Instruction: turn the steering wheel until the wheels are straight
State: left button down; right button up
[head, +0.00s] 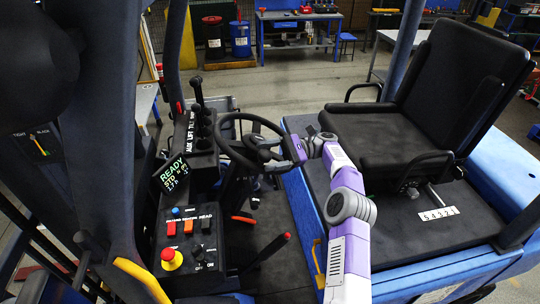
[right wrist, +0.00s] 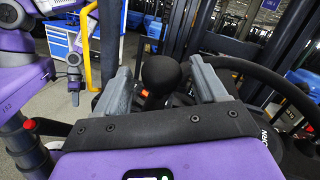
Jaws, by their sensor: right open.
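The black steering wheel (head: 222,128) stands on its column in the middle of the head view; its rim (right wrist: 283,84) also shows at the right of the right wrist view. My right gripper (head: 266,149) reaches the wheel's right side from the seat side. In the right wrist view its two grey fingers (right wrist: 162,84) are apart, with a round black knob (right wrist: 161,72) between them. I see gaps beside the knob, so it is not clamped. My left gripper (right wrist: 75,97) seems to hang far off at the left of that view, too small to read. The road wheels are not visible.
A black seat (head: 385,140) stands right of the wheel. Levers (head: 198,95), a display reading READY (head: 172,173) and a switch panel with a red-topped button (head: 171,258) lie left of it. A dark post (head: 110,110) rises at the left.

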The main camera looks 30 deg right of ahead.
notch_tip(320, 180, up, 10)
dwell(0.6)
